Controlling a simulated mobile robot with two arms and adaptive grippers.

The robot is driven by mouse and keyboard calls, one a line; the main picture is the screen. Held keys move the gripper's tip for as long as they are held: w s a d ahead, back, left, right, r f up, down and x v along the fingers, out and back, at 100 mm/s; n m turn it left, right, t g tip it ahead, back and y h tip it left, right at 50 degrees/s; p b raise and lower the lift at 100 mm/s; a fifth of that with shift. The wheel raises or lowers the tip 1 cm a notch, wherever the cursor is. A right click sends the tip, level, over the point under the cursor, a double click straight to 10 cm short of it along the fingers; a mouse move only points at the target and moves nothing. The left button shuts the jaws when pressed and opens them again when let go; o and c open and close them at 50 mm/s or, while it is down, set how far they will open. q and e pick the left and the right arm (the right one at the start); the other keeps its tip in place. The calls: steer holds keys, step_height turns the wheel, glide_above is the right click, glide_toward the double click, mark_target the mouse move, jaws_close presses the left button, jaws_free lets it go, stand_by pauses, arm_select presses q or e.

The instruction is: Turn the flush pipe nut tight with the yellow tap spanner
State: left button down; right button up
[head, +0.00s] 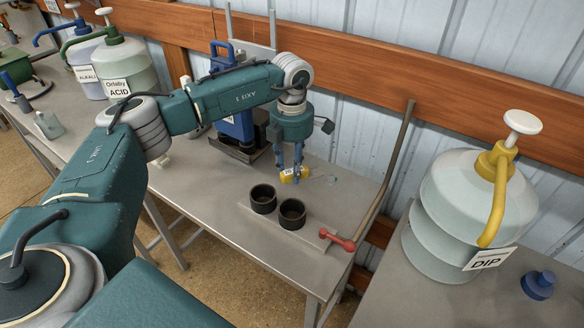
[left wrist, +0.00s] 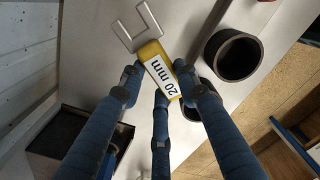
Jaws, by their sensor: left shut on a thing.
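The yellow tap spanner (head: 291,175) has a yellow handle and a thin metal fork. Its handle with a "20 mm" label also shows in the left wrist view (left wrist: 160,73), with the fork (left wrist: 136,25) toward the upper left. My left gripper (head: 291,162) points down over the table and is shut on the yellow handle; its fingers (left wrist: 158,80) close around the handle in the left wrist view. I cannot make out the flush pipe nut in either view. My right gripper is not in view.
Two black cups (head: 263,199) (head: 292,213) stand just in front of the spanner on the grey table (head: 215,205). A red-ended item (head: 338,240) and a tall bent bar (head: 388,165) are at the right edge. A blue machine (head: 237,125) stands behind my arm; a DIP jug (head: 450,225) stands right.

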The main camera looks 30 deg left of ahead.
arm_select(q)
steer(key=shift+s+d+n, duration=0.2)
steer(key=shift+d+n, duration=0.2)
steer(key=shift+d, duration=0.05)
steer(key=d+n, duration=0.1)
steer(key=s+d+n+p, duration=0.1)
steer(key=d+n, duration=0.1)
steer(key=s+d+n+p, duration=0.1)
steer(key=n, duration=0.1)
steer(key=shift+s+d, duration=0.15)
steer(key=shift+d, duration=0.25)
steer(key=d+n, duration=0.6)
steer(key=shift+w, duration=0.25)
steer(key=shift+r, duration=0.1)
